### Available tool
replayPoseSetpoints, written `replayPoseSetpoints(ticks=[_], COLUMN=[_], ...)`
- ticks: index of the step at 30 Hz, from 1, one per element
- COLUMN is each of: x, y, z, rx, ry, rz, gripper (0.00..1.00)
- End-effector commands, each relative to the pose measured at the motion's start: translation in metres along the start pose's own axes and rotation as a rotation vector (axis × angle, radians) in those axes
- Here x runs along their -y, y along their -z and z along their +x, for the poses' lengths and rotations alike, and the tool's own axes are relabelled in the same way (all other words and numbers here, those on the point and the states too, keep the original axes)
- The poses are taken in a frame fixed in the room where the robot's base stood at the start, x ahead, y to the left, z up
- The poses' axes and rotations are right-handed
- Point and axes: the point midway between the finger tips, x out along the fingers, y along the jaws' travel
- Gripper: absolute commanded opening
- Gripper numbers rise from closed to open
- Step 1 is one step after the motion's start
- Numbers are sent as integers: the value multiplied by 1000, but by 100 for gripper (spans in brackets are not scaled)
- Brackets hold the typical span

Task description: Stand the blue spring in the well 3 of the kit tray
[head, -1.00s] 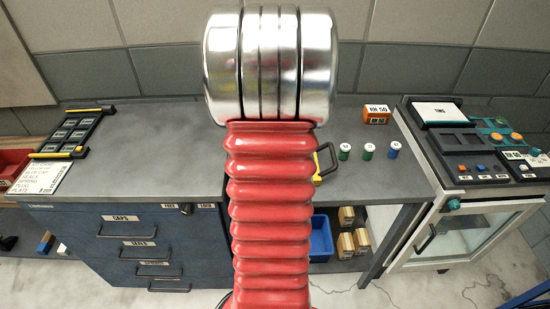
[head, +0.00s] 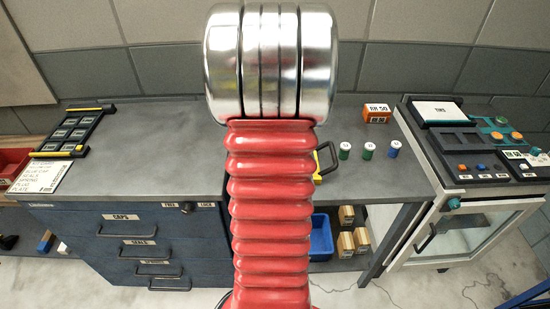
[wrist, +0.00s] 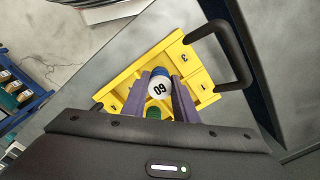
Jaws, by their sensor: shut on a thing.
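In the wrist view, my gripper (wrist: 168,98) has its two purple fingers on either side of a round piece with a white numbered top and a blue edge, which I take for the blue spring (wrist: 160,72). They hold it over or in a yellow tray (wrist: 187,45) with a black handle, which looks like the kit tray. A green piece (wrist: 153,112) shows just below the white top. In the head view, my arm hides the gripper and most of the yellow tray (head: 318,179).
Right of the tray stand two green cylinders (head: 345,150) (head: 368,150) and a blue cylinder (head: 393,149), all white-topped. An orange box (head: 377,113) is behind them. A black rack (head: 73,131) lies at the left. The grey bench (head: 165,155) between is clear.

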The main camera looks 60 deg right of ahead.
Motion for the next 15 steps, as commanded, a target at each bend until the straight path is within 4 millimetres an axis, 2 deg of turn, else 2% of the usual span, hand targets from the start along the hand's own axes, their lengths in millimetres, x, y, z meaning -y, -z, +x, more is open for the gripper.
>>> replayPoseSetpoints(ticks=[15], x=[0], y=[0], z=[6], rx=[0], ry=[0], rz=[-1], gripper=[3])
